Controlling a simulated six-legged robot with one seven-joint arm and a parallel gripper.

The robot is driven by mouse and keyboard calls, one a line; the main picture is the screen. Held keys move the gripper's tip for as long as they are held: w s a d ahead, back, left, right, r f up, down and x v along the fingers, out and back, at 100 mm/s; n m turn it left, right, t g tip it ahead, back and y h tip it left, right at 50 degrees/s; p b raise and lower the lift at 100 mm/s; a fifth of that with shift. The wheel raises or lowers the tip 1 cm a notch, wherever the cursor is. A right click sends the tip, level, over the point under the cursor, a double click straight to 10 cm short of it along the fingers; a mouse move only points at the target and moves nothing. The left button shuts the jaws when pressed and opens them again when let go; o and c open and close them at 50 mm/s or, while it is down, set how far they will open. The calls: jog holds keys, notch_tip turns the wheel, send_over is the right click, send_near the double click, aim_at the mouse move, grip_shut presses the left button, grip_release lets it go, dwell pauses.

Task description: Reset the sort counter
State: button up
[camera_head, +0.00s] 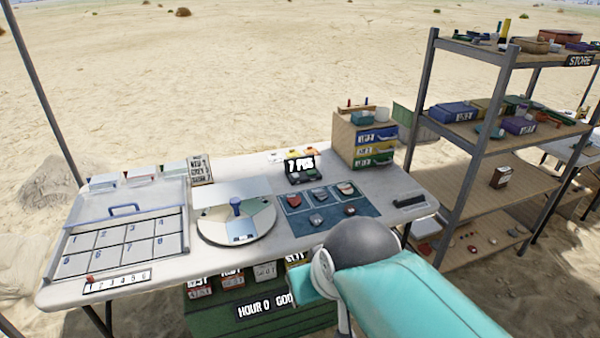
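A white number strip (118,284) marked 1 to 6 lies along the front left edge of the table. A small red marker (90,279) sits at its left end, by the 1. A small black device (302,176) with a lit sign that seems to read "7 PCS" stands toward the back right of the table. I cannot tell for certain which of these is the sort counter. My teal arm reaches in from the bottom right, ending in view at a grey joint and white ring in front of the table. My gripper itself does not show.
The white table (180,282) holds a numbered grid tray (188,238), a round turntable (262,226), a blue mat (367,225) with several pieces, and a drawer box (343,140). A green crate (210,322) stands below. A loaded shelf (420,120) stands right.

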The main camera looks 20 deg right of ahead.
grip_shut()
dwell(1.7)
